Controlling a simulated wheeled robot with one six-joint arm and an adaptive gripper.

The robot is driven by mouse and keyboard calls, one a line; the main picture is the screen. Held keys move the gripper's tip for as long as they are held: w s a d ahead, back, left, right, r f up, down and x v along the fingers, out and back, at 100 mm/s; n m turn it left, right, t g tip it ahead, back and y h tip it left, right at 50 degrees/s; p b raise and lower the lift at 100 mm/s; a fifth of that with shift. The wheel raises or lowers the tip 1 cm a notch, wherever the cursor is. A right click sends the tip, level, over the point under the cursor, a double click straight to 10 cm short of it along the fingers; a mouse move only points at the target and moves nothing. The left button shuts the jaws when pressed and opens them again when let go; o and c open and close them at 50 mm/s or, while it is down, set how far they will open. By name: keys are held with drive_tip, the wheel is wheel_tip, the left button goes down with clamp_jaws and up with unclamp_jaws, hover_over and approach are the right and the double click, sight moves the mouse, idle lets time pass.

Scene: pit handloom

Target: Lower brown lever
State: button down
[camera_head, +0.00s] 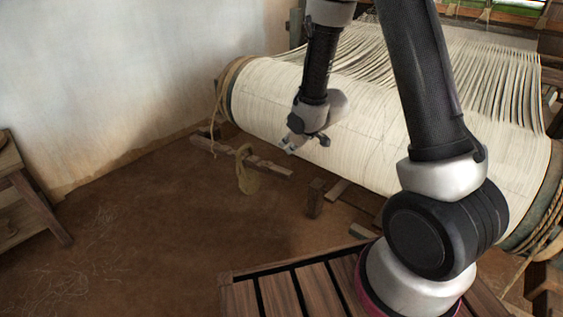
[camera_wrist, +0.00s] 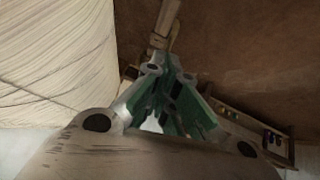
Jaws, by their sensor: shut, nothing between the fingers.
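The brown lever (camera_head: 270,165) is a wooden bar low beside the loom's roll, near the floor. My gripper (camera_head: 288,145) is just above the bar's right end, in front of the white roll. I cannot tell whether they touch. In the wrist view my gripper (camera_wrist: 168,72) has its green-sided fingers together and empty. A brown wooden bar (camera_wrist: 166,15), with a rope-like binding (camera_wrist: 158,42), lies beyond the fingertips and looks like the lever. The fingers hide its near part.
The large roll of white warp threads (camera_head: 260,95) stands right behind my gripper. A short wooden post (camera_head: 315,198) stands to the lever's right. A wooden bench (camera_head: 40,205) is at far left. The brown floor (camera_head: 150,220) between is clear.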

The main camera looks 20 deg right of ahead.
drive_tip(key=x, duration=0.7)
drive_tip(key=s+d+f+x, duration=0.1)
drive_tip(key=x, duration=0.3)
drive_tip(key=shift+d+f, duration=0.1)
drive_tip(key=shift+f, duration=0.15)
drive_tip(key=shift+d+f, duration=0.1)
drive_tip(key=shift+f, duration=0.5)
